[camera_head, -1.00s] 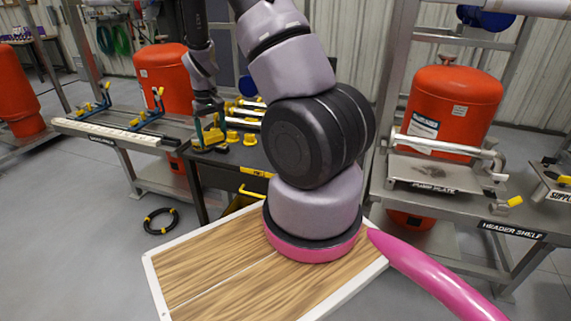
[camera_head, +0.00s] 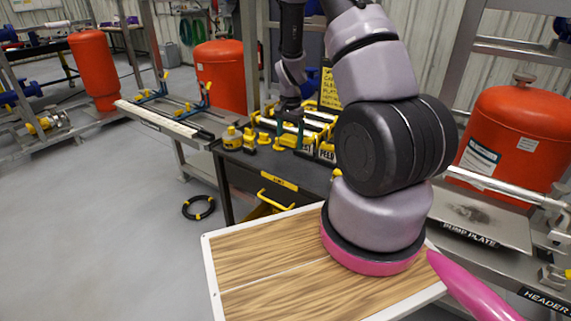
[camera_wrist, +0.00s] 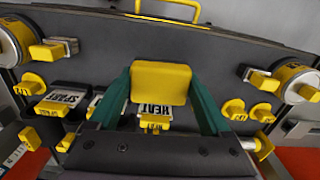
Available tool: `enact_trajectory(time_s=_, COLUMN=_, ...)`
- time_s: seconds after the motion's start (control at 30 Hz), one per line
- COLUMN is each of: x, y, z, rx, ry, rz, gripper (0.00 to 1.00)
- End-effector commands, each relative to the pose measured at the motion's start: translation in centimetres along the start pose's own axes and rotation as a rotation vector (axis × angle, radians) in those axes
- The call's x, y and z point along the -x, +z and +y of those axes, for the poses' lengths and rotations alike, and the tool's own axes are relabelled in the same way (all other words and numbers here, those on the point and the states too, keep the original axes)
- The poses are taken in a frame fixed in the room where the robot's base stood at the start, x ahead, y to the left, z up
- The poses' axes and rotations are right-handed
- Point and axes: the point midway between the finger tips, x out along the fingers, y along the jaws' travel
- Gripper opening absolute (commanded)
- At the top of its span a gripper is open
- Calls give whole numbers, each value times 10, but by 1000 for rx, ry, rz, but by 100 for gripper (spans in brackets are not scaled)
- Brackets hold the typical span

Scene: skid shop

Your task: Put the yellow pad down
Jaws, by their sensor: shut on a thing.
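In the wrist view, the yellow pad (camera_wrist: 160,82), a block with rounded edges, is gripped between the two teal fingers of my gripper (camera_wrist: 165,95). A white label reading HEAT shows just below the pad, with a small yellow piece under it. In the head view my gripper (camera_head: 289,128) is over the dark bench (camera_head: 245,167), among yellow items; the pad is too small to tell apart there. I cannot tell whether the pad touches the surface below it.
A block labelled SPARE (camera_wrist: 62,99) lies left of the pad in the wrist view. Round yellow-rimmed items (camera_wrist: 296,80) sit at the sides. A yellow drawer handle (camera_head: 276,199) is on the bench front.

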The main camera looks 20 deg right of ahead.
Motion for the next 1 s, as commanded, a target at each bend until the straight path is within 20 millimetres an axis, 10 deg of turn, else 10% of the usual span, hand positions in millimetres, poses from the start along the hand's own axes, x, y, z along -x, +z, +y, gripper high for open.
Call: enact_trajectory(time_s=1.0, x=-102, y=-4, z=1, rx=-57, ry=-2, rz=0, gripper=30)
